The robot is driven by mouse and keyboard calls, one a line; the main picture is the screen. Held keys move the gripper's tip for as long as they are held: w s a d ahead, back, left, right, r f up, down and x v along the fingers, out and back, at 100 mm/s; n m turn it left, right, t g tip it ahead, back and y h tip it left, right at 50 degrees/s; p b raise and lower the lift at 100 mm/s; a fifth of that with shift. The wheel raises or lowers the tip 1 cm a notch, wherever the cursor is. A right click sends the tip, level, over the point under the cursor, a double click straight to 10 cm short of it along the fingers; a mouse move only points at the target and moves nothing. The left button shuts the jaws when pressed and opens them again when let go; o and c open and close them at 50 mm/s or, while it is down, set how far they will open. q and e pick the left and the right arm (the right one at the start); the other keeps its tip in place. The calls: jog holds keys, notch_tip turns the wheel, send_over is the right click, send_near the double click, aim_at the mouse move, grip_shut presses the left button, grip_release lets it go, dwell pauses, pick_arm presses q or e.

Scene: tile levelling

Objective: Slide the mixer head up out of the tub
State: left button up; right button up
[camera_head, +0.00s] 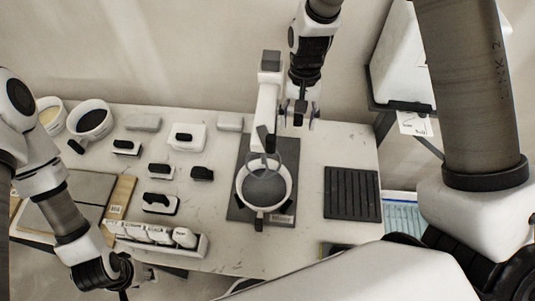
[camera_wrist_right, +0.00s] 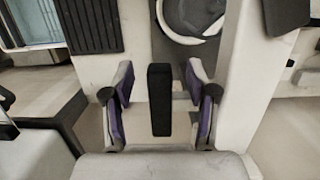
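The mixer (camera_head: 268,90) is a white stand on a dark base plate (camera_head: 243,205). Its white head with a black lower part (camera_head: 262,138) hangs over the round white tub (camera_head: 286,187). A ring-shaped grey tool below the head reaches into the tub opening. My right gripper (camera_head: 299,117) is beside the head, on its right. In the right wrist view my gripper (camera_wrist_right: 160,98) is open, with a black bar (camera_wrist_right: 160,95) between its pads and gaps on both sides. The tub (camera_wrist_right: 170,25) shows beyond. My left gripper (camera_head: 112,280) is low at left, its fingers unclear.
A black ribbed mat (camera_head: 352,194) lies right of the tub. Several small black-and-white blocks, a bowl with dark contents (camera_head: 89,120) and a tray of white bottles (camera_head: 155,238) stand left. A white box on a stand (camera_head: 402,60) is at back right.

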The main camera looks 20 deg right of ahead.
jog(key=shift+r, duration=3.5)
